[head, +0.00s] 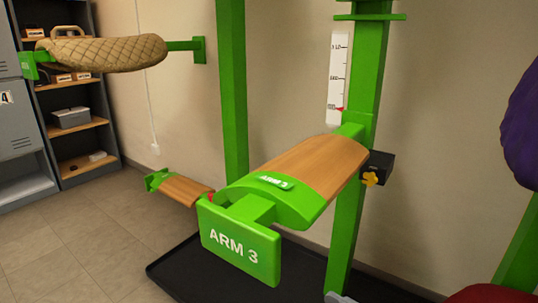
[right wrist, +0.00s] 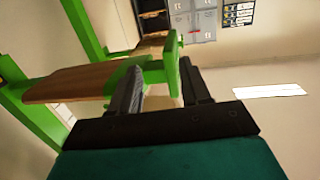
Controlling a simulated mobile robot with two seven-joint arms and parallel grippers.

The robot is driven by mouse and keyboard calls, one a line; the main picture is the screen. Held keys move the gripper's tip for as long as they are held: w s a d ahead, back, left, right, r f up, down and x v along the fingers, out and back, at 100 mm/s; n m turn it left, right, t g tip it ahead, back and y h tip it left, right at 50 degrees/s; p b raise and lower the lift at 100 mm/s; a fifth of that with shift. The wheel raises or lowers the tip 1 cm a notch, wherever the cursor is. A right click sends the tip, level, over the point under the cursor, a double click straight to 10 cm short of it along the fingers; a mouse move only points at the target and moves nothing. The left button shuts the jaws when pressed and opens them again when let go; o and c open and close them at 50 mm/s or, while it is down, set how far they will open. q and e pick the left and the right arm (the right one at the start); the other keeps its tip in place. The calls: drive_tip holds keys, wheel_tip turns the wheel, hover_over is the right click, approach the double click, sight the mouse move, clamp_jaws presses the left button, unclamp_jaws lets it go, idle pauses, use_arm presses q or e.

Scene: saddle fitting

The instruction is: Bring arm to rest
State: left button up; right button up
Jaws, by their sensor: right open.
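The arm marked ARM 3 (head: 315,165) has a wooden top, a green front end and a green end plate (head: 240,243). It stands out from a green post (head: 368,90) on the right. A white scale (head: 338,75) on the post has a red pointer near its lower end. A black box with a yellow knob (head: 370,179) sits beside the arm. In the right wrist view, my right gripper (right wrist: 161,75) is open, with the green arm end (right wrist: 155,64) beyond its fingers. I cannot tell whether they touch it. My left gripper is not in view.
A woven saddle-shaped piece (head: 105,51) rests on another green arm at the upper left. A lower wooden arm (head: 187,190) lies behind ARM 3. Shelves (head: 75,115) and grey lockers (head: 15,115) stand at the left. A purple thing (head: 522,125) is at the right edge.

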drive_tip(key=s+d+f+m+h, duration=0.1)
drive_tip(key=f+m+h, duration=0.15)
drive_tip(key=f, duration=0.35)
drive_tip(key=s+d+f+m+g+h, duration=0.1)
drive_tip(key=s+d+f+m+h, duration=0.1)
drive_tip(key=f+h, duration=0.3)
drive_tip(key=s+d+f+m+h, duration=0.1)
drive_tip(key=f+m+h, duration=0.1)
drive_tip(key=f, duration=0.5)
use_arm(q)
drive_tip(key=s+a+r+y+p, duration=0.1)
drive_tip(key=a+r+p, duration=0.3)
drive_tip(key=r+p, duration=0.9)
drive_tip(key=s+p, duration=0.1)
drive_tip(key=p, duration=0.5)
use_arm(e)
drive_tip(key=s+d+r+h, duration=0.1)
drive_tip(key=d+r, duration=0.3)
drive_tip(key=r, duration=0.9)
drive_tip(key=shift+s, duration=0.3)
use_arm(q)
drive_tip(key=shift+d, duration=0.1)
use_arm(e)
drive_tip(key=shift+o, duration=0.3)
